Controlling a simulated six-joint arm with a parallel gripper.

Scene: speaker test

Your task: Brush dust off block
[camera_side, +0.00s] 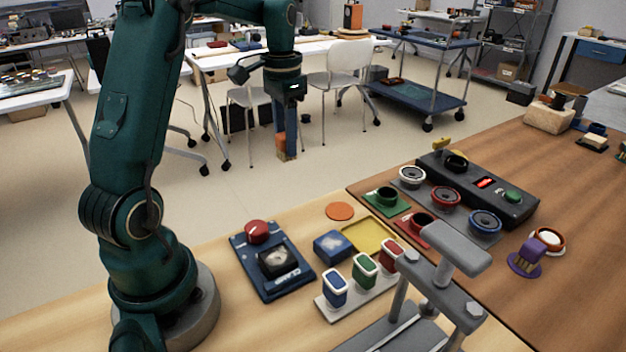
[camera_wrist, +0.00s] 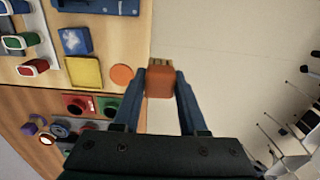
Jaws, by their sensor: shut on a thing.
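My gripper (camera_side: 286,143) is shut on an orange-brown brush (camera_wrist: 160,82), with its tan bristles showing at the far end in the wrist view. In the side view the brush (camera_side: 282,155) shows partly between the fingers, held up in the air beyond the table's far edge. The blue block (camera_side: 333,246) has a whitish dusty patch on top and lies on the light wooden table. It also shows in the wrist view (camera_wrist: 76,41), left of the gripper. The brush and block are well apart.
A yellow square (camera_side: 369,236) lies beside the block and an orange disc (camera_side: 340,211) behind it. A dark blue panel with a red knob (camera_side: 256,232) is left. Three coloured switches (camera_side: 364,268) and a grey clamp (camera_side: 445,262) stand in front. A black box (camera_side: 478,190) stands right.

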